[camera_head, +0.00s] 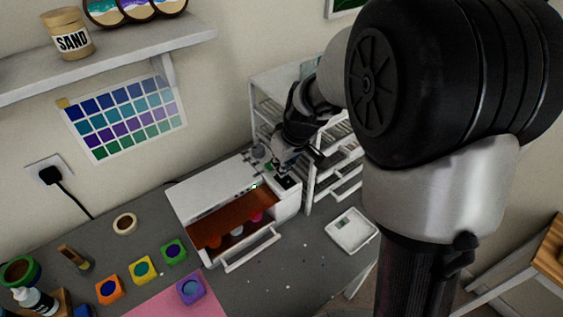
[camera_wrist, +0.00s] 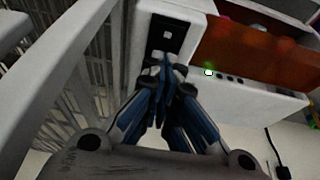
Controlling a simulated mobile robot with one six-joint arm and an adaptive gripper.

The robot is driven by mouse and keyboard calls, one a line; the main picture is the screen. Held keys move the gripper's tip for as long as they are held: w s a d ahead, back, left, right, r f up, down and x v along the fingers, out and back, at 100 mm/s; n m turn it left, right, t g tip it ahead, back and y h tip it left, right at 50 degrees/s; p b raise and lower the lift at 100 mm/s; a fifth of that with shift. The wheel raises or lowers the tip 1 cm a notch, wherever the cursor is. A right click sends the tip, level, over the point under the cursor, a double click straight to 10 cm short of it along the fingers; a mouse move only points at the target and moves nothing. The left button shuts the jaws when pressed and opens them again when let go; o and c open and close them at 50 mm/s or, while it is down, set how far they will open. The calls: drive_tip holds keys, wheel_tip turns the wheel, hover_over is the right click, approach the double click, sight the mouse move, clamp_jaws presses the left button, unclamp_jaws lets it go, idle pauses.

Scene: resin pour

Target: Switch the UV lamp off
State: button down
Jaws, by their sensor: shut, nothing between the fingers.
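The UV lamp (camera_head: 215,187) is a white box on the grey worktop, its front drawer (camera_head: 252,250) pulled out below an orange window. A small green light (camera_wrist: 208,72) glows on its casing in the wrist view. A black panel (camera_head: 288,182) with small light buttons sits at the lamp's right end; it also shows in the wrist view (camera_wrist: 157,45). My gripper (camera_head: 279,164) is shut and empty, its fingertips (camera_wrist: 167,66) over the near part of this panel. The fingers hide part of the panel. I cannot tell whether they touch it.
A white rack with drawers (camera_head: 333,158) stands close to the lamp's right. A white tray (camera_head: 352,231) lies in front of it. Several coloured moulds, including a purple one (camera_head: 190,290), stand at the front left. A wall shelf (camera_head: 120,55) hangs above.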

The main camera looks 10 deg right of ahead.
drive_tip(key=shift+p, duration=0.8)
drive_tip(key=shift+w+a+g+p, duration=0.15)
drive_tip(key=shift+g+p, duration=0.35)
drive_tip(key=shift+p, duration=0.2)
drive_tip(key=shift+w+f, duration=0.15)
drive_tip(key=shift+f, duration=0.25)
drive_tip(key=shift+s, duration=0.2)
drive_tip(key=shift+s+d+r, duration=0.3)
drive_tip(key=shift+s+d, duration=0.05)
drive_tip(key=shift+s, duration=0.3)
